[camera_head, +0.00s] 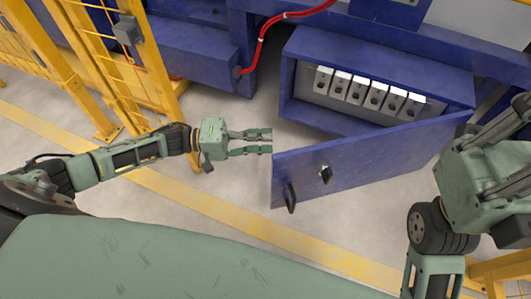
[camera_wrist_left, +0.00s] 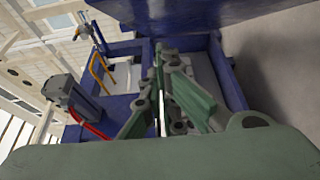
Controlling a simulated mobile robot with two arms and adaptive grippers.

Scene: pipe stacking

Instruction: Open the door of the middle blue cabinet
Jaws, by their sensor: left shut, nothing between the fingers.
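The middle blue cabinet (camera_head: 300,63) stands at the upper right of the head view, with its front open. Its blue door (camera_head: 375,157) is swung well out, joined at the right side. The door bears a dark handle (camera_head: 291,197) and a small latch (camera_head: 326,174) near its free left edge. My left gripper (camera_head: 268,141) is shut and empty, just left of the door's free edge, in front of the cabinet's left side. It also shows in the left wrist view (camera_wrist_left: 160,55). My right gripper (camera_head: 518,140) is at the right edge, partly cut off, beside the door's hinged end.
Several grey-white switch-like units (camera_head: 368,92) sit inside the cabinet. A red cable (camera_head: 262,45) runs to another blue box (camera_head: 195,55) on the left. A yellow fence (camera_head: 105,60) stands at the far left. The floor around the yellow line (camera_head: 215,205) is clear.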

